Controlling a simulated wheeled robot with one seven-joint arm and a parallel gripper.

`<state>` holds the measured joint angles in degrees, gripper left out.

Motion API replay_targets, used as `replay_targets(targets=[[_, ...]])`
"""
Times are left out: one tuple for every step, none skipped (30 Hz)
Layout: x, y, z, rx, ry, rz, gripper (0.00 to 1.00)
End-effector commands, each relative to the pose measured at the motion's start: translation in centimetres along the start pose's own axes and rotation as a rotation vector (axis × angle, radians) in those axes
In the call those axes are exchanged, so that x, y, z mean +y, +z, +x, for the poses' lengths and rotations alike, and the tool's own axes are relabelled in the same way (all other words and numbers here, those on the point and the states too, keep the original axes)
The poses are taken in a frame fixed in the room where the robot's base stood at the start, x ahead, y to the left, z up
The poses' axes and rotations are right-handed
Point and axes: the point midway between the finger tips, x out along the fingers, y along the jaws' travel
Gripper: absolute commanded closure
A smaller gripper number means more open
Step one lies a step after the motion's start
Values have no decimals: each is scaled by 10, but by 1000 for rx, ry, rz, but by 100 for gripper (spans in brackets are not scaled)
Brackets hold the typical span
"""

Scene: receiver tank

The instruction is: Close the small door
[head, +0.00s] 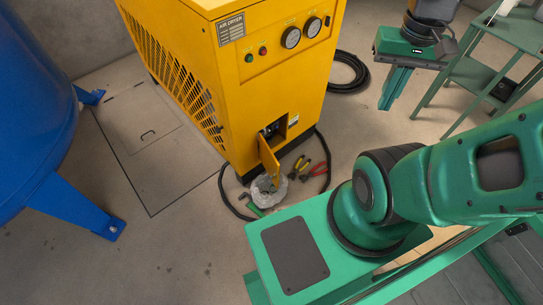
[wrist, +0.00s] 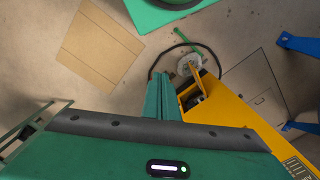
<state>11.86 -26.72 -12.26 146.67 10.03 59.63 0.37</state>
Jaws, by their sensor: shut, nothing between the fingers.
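The small yellow door (head: 269,160) is on the lower front of the yellow air dryer (head: 225,100). It stands open, swung outward, with the dark recess (head: 275,130) behind it showing some parts inside. In the wrist view the small door (wrist: 192,72) shows as a thin yellow strip beside the recess. My gripper (head: 386,106) is at the upper right in the head view, fingers pointing down, shut and empty. It is well apart from the door, to its right. In the wrist view my gripper (wrist: 160,78) appears left of the door.
Pliers (head: 302,165), a clear bag (head: 268,188) and a black hose lie on the floor near the door. A blue tank (head: 35,100) stands left, a green shelf (head: 490,75) right. A floor hatch (head: 150,140) lies left of the dryer.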

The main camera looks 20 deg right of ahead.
Motion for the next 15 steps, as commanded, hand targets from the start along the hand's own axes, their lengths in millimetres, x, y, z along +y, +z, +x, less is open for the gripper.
replay_targets(targets=[[0,0,0,0,0,0,100],[0,0,0,0,0,0,100],[0,0,0,0,0,0,100],[0,0,0,0,0,0,100],[0,0,0,0,0,0,100],[0,0,0,0,0,0,100],[0,0,0,0,0,0,100],[0,0,0,0,0,0,100],[1,2,-1,2,-1,-3,100],[5,8,-4,9,-5,-9,100],[5,8,-4,11,-6,-16,100],[4,6,-3,11,-4,-34,100],[2,2,-2,10,-2,-52,100],[0,-2,0,9,0,-75,100],[-2,-10,3,7,4,-118,100]])
